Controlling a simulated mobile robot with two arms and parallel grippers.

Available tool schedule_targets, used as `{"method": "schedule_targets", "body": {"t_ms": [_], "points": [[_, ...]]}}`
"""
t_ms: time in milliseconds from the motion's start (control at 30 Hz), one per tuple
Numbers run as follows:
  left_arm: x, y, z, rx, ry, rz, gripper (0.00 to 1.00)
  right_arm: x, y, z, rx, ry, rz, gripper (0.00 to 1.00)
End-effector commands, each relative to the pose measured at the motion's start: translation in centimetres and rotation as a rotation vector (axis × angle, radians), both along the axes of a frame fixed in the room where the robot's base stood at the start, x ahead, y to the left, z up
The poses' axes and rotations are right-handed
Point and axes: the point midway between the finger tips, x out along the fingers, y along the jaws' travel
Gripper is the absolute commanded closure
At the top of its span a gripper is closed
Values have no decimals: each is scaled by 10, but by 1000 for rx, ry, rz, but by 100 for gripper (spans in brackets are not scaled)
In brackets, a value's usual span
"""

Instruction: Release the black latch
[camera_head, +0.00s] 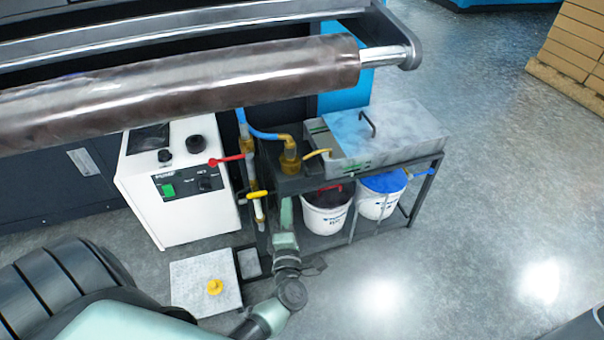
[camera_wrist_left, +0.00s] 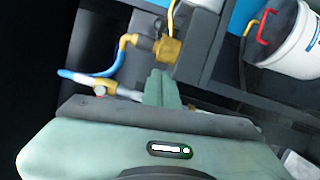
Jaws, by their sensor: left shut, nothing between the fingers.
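My left gripper (camera_head: 286,208) reaches up from the bottom of the head view, in front of the metal stand. Its pale green fingers are shut and empty; they also show in the left wrist view (camera_wrist_left: 163,88), just below a brass fitting (camera_wrist_left: 168,48). I cannot clearly make out a black latch. A black handle (camera_head: 368,122) is on the grey lidded box on top of the stand, to the right of and above the gripper. My right gripper is not in view.
The brass fitting with a blue hose also shows in the head view (camera_head: 290,155). Red (camera_head: 226,160) and yellow (camera_head: 257,195) valve levers are left of the gripper. White buckets (camera_head: 326,210) stand under the box. A large roller (camera_head: 200,85) crosses above.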

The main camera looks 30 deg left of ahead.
Motion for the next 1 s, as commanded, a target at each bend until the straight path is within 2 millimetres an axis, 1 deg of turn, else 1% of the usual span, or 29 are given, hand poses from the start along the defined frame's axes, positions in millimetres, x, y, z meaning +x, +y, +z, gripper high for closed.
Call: {"method": "schedule_targets", "body": {"t_ms": [167, 400, 567, 667, 800, 1000], "points": [[-2, 6, 4, -34, -31, 27, 100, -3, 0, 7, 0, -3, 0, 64], [-1, 5, 4, -32, -29, 25, 100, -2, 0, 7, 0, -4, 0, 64], [6, 10, 4, -30, -30, 26, 100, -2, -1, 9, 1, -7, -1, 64], [17, 19, 5, -28, -31, 26, 100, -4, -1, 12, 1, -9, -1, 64], [41, 36, 7, -28, -32, 25, 100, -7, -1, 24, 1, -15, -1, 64], [76, 61, 7, -28, -31, 26, 100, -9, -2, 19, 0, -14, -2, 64]]}}
